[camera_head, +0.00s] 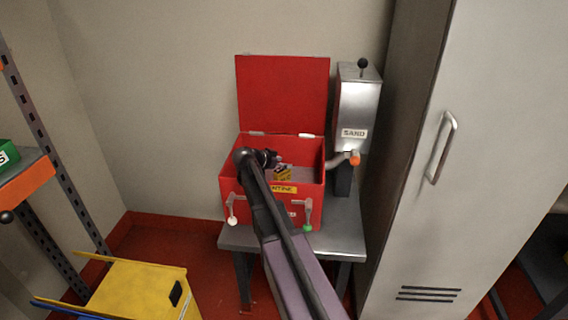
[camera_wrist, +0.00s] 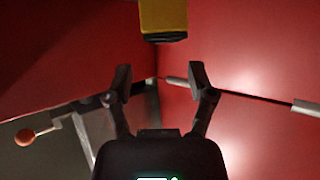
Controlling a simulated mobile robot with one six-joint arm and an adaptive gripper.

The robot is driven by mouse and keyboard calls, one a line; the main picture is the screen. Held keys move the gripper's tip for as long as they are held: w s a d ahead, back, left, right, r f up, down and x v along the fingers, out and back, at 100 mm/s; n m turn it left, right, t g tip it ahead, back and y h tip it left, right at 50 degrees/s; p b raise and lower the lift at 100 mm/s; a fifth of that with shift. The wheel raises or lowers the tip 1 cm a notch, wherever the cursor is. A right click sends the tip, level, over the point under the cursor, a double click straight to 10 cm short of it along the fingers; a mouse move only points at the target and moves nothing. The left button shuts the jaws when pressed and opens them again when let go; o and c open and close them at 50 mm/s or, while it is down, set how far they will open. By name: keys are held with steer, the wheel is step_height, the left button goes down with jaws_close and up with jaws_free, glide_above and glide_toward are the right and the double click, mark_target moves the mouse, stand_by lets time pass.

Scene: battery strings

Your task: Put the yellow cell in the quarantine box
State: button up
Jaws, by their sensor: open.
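The red quarantine box (camera_head: 230,179) stands on a small grey table with its lid (camera_head: 283,93) raised. My arm reaches over its front wall, and my gripper (camera_head: 272,162) is inside or just over the opening. The yellow cell (camera_head: 283,173) shows inside the box beside my gripper, partly hidden. In the wrist view the yellow cell (camera_wrist: 164,15), with a dark end, is at the top edge, beyond the fingertips. My gripper (camera_wrist: 159,78) is open there, with nothing between its fingers. I cannot tell whether the cell rests on the box floor.
A metal sand dispenser (camera_head: 358,105) with an orange-tipped handle stands close at the box's right. A tall grey locker (camera_head: 450,150) is farther right. Two latches (camera_head: 308,212) hang on the box front. A yellow cart (camera_head: 135,290) is at lower left, below a shelf rack (camera_head: 40,165).

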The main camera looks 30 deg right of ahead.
steer(key=shift+r, duration=0.45)
steer(key=p+v, duration=0.3)
steer(key=v, duration=0.4)
steer(key=shift+a+p, duration=0.25)
steer(key=shift+p, duration=0.15)
stand_by(0.5)
